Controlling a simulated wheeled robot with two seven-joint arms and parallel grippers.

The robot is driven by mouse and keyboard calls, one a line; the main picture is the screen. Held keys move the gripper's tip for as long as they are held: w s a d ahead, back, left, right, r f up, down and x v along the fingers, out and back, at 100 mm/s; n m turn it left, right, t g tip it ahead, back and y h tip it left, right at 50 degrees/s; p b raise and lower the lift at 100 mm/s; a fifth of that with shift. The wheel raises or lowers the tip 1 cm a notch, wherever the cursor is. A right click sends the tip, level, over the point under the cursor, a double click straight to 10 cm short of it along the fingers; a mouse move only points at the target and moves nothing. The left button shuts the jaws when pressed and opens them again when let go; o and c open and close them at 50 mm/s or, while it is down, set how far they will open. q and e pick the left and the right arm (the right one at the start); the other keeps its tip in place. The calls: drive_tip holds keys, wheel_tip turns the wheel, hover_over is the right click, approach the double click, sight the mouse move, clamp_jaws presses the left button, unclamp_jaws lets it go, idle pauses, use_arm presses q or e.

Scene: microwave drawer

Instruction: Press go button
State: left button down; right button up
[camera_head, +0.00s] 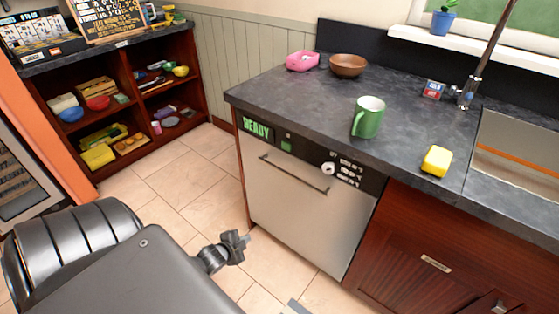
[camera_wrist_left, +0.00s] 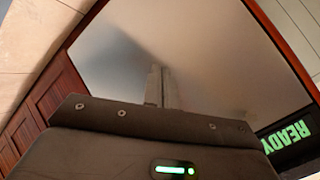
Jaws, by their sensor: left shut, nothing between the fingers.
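The appliance (camera_head: 290,215) under the counter has a pale metal front with a bar handle (camera_head: 293,174). Its dark control strip shows a green READY display (camera_head: 257,130), which also appears in the left wrist view (camera_wrist_left: 290,133). Right of the display is a small button with green on it (camera_head: 286,141), then a white dial (camera_head: 328,169) beside small lettering. I cannot read the button's label. My left gripper (camera_head: 238,244) is shut and empty, low in front of the appliance and below the strip. In the left wrist view its fingers (camera_wrist_left: 160,86) stand together against the metal front. My right gripper is not seen.
The dark countertop (camera_head: 300,105) holds a green mug (camera_head: 368,117), a yellow sponge (camera_head: 436,161), a brown bowl (camera_head: 347,65) and a pink item (camera_head: 302,61). A sink (camera_head: 520,150) is at the right. Open shelves (camera_head: 120,95) stand at the left. The tiled floor (camera_head: 170,180) between is clear.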

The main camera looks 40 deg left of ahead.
sight(285, 147)
use_arm(q)
drive_tip(key=w+r+m+t+b, duration=0.1)
drive_tip(key=w+r+m+t, duration=0.1)
drive_tip(key=r, duration=0.7)
drive_tip(key=w+r+m+t+h+b, duration=0.1)
drive_tip(key=w+r+m+t, duration=0.1)
drive_tip(key=r, duration=0.8)
drive_tip(key=w+r+m+t, duration=0.2)
drive_tip(key=r+m+t, duration=0.1)
drive_tip(key=r, duration=0.6)
drive_tip(key=shift+w+r+m+h+b, duration=0.2)
drive_tip(key=shift+w+m+h+b, duration=0.15)
drive_tip(key=shift+m, duration=0.45)
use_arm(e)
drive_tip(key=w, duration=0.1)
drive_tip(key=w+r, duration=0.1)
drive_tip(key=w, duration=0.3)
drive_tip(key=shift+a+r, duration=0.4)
use_arm(q)
drive_tip(key=shift+a, duration=0.1)
drive_tip(key=w, duration=1.2)
drive_tip(key=shift+w+a, duration=0.15)
drive_tip(key=shift+w, duration=0.75)
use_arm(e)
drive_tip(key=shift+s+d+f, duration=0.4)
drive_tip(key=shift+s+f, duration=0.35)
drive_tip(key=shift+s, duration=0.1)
use_arm(q)
drive_tip(key=shift+w, duration=0.1)
